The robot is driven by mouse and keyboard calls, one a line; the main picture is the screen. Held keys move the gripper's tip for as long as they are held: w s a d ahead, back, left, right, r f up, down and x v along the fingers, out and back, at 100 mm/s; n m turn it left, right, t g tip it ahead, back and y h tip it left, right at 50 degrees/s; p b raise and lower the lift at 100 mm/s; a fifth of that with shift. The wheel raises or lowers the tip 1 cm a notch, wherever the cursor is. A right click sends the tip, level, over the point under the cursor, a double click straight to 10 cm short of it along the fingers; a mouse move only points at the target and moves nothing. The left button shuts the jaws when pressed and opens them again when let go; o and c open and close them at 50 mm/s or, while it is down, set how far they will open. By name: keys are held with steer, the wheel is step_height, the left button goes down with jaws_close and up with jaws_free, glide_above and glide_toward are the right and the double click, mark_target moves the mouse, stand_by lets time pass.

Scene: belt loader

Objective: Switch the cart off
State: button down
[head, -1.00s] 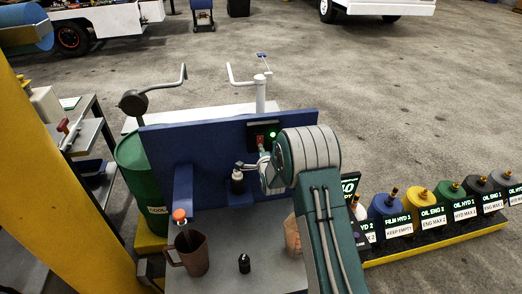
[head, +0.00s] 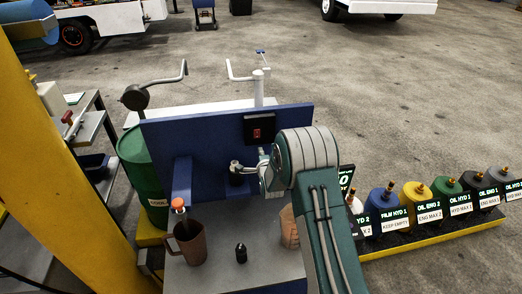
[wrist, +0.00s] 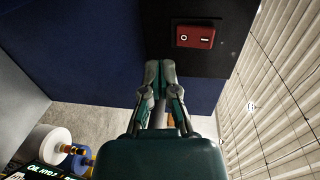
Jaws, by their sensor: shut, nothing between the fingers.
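The cart (head: 215,146) has a blue upright panel with a black switch box (head: 259,128) on it. A red rocker switch (head: 257,133) sits in the box, and no green light shows there. In the wrist view the rocker switch (wrist: 195,37) carries white marks and lies just beyond and right of my fingertips. My gripper (wrist: 160,68) is shut and empty, apart from the switch in the picture. In the head view my gripper (head: 236,167) is below and left of the switch box, in front of the panel, partly hidden by my arm.
A brown jug (head: 190,243) stands under an orange-topped tap (head: 178,203) on the cart's grey top. A small black bottle (head: 241,253) and a second jug (head: 289,228) stand nearby. A green drum (head: 142,180) is at left. Labelled containers (head: 428,205) line the right.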

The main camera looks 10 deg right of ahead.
steer(key=s+f, duration=0.1)
steer(key=s, duration=0.7)
steer(key=shift+s+a, duration=0.15)
steer(key=shift+s, duration=0.15)
steer(key=s+r+n+g, duration=0.35)
steer(key=s+r, duration=0.25)
steer(key=r, duration=0.3)
steer(key=s+r+n+g, duration=0.2)
steer(key=s+r+n, duration=0.3)
steer(key=r, duration=0.4)
steer(key=s+r+n+g, duration=0.2)
steer(key=s+r+n, duration=0.1)
steer(key=s, duration=1)
steer(key=s+r+n+g, duration=0.3)
steer(key=s+n, duration=0.3)
steer(key=s, duration=0.8)
steer(key=shift+s+d, duration=0.3)
steer(key=shift+d, duration=0.05)
